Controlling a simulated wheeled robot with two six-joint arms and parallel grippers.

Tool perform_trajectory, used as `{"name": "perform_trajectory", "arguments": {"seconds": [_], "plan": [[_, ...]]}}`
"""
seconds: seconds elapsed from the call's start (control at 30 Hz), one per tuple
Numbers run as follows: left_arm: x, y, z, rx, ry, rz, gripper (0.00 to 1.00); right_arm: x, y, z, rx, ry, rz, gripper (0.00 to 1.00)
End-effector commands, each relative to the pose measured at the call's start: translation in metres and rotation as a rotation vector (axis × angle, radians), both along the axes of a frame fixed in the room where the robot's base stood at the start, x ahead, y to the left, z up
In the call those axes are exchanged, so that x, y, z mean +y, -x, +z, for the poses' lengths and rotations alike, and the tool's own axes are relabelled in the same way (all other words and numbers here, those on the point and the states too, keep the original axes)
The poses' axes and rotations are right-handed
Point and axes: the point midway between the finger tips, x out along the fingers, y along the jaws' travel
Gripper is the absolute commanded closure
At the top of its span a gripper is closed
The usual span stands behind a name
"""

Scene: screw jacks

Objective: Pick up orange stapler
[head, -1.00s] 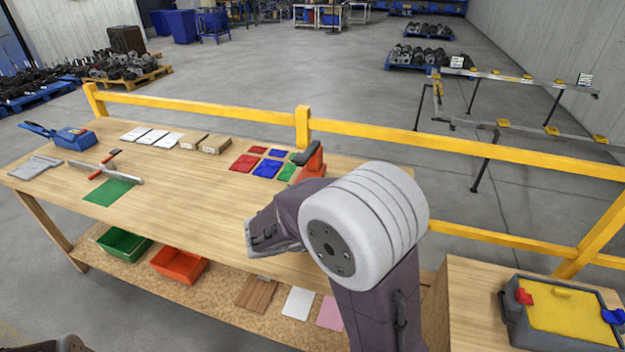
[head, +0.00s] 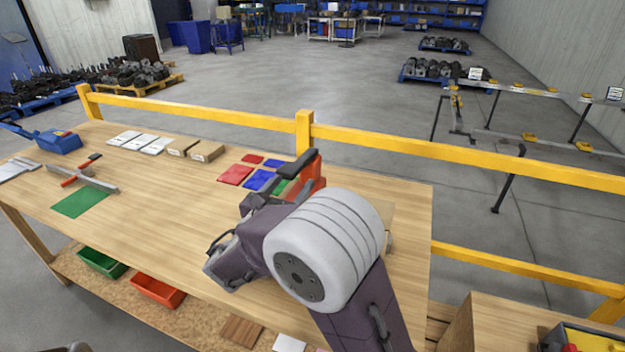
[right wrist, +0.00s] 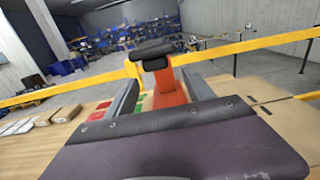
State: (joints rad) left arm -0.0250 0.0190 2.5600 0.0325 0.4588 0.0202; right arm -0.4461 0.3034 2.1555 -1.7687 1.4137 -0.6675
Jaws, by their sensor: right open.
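The orange stapler (head: 312,177) stands at the back right of the wooden workbench, its black top arm pointing up and left. My arm hides its lower part in the head view. In the right wrist view the stapler's orange body (right wrist: 169,88) shows between the two grey fingers of my right gripper (right wrist: 163,94). The fingers are apart, with space on both sides of the stapler, and I see no contact. In the head view my right gripper (head: 260,202) is just left of and in front of the stapler, partly hidden by its own arm. My left gripper is out of view.
Red, blue and green cards (head: 262,179) lie left of the stapler. Small cardboard boxes (head: 206,151) and a blue tool (head: 58,141) are farther left. A yellow rail (head: 400,144) runs behind the bench. The bench middle (head: 170,205) is clear.

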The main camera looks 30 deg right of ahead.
Motion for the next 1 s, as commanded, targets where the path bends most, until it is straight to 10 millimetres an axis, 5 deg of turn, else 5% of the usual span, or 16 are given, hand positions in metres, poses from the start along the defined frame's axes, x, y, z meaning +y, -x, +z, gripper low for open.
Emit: {"name": "perform_trajectory", "arguments": {"seconds": [0.63,0.93,1.0], "plan": [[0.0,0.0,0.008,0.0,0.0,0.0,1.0,-0.066,-0.049,-0.002,0.0,-0.001,-0.006,0.38],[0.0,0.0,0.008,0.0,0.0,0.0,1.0,-0.072,-0.055,-0.003,0.001,-0.001,-0.002,0.38],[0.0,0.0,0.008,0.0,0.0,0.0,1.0,-0.071,-0.055,-0.003,0.001,-0.001,-0.002,0.58]]}}
